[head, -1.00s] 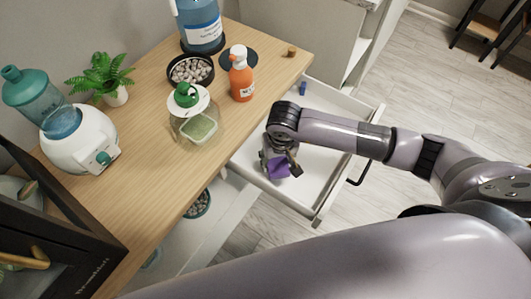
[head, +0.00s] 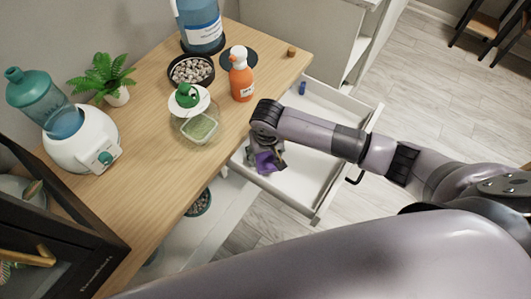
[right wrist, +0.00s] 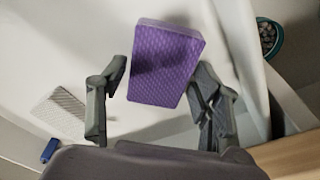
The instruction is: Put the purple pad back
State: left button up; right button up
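The purple pad (right wrist: 166,65) is a textured block that shows large between my right gripper's fingers in the right wrist view. In the head view the purple pad (head: 266,162) shows partly, below the right gripper (head: 268,155), over the left part of the open white drawer (head: 312,190). My left gripper is not in view.
A grey textured piece (right wrist: 60,108) and a small blue object (right wrist: 48,150) lie in the drawer. The wooden top (head: 165,185) beside it holds an orange pump bottle (head: 241,75), a glass container (head: 200,127), a pebble dish (head: 192,70) and a plant (head: 104,78).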

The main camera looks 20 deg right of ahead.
aim_at(266, 160)
jog(key=shift+o, duration=0.9)
notch_tip(266, 160, up, 12)
jog(key=s, duration=0.1)
jog(key=shift+s+b, duration=0.25)
jog(key=shift+b, duration=0.15)
jog(key=shift+a, duration=0.1)
